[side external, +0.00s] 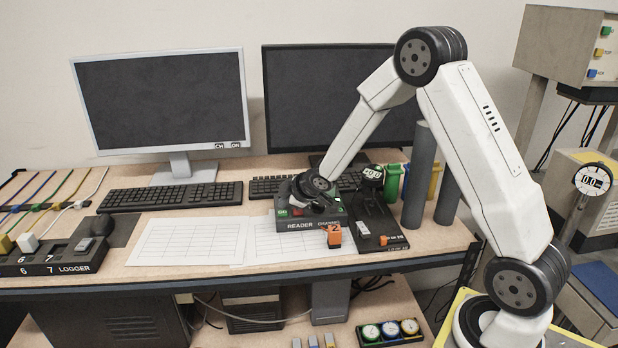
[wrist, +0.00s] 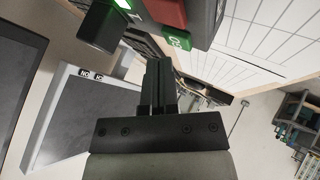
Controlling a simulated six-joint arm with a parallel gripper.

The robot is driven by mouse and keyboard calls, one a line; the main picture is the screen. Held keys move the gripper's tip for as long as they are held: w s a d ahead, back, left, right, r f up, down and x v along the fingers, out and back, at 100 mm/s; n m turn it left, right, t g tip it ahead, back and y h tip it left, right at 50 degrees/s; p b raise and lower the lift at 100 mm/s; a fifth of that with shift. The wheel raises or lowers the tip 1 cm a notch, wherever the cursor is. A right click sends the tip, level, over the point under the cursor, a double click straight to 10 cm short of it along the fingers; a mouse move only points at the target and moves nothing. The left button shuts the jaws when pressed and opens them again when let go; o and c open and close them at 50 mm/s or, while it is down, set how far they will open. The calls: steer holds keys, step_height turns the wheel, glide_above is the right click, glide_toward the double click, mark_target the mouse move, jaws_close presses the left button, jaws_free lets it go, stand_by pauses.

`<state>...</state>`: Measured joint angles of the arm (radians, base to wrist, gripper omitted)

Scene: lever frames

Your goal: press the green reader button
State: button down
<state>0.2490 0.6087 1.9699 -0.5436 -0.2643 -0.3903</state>
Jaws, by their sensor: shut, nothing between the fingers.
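The reader (side external: 312,224) is a dark box on the desk, labelled READER on its front. Its green button (side external: 282,213) sits at the left end of its top, beside a red button (side external: 297,212). In the wrist view the green button (wrist: 177,42) shows white lettering and lies just beyond my fingertips, with the red button (wrist: 166,12) above it. My gripper (side external: 300,196) is over the reader, close to the green button. In the wrist view my gripper (wrist: 158,64) has its dark fingers together and empty. I cannot tell whether they touch the button.
An orange tag marked 2 (side external: 334,236) hangs at the reader's front. A black panel (side external: 378,232) stands to its right, with grey cylinders (side external: 420,175) beyond. Paper sheets (side external: 187,241) lie left of it, keyboards (side external: 170,196) behind. The logger (side external: 60,262) is far left.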

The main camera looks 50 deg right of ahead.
mark_target(286, 213)
stand_by(0.3)
steer(key=shift+r, duration=2.55)
steer(key=shift+s+a+m, duration=0.3)
steer(key=shift+s, duration=0.15)
steer(key=s+a+f+m+g, duration=0.1)
steer(key=s+a+m+g, duration=0.2)
steer(key=s, duration=0.8)
steer(key=s+a+f+m+g, duration=0.1)
steer(key=s+a+m+g, duration=0.2)
steer(key=s+a, duration=0.4)
steer(key=s+m, duration=0.1)
steer(key=s, duration=0.4)
steer(key=shift+s+a+f+m+g, duration=0.15)
steer(key=shift+s+m+g, duration=0.15)
steer(key=shift+m, duration=0.1)
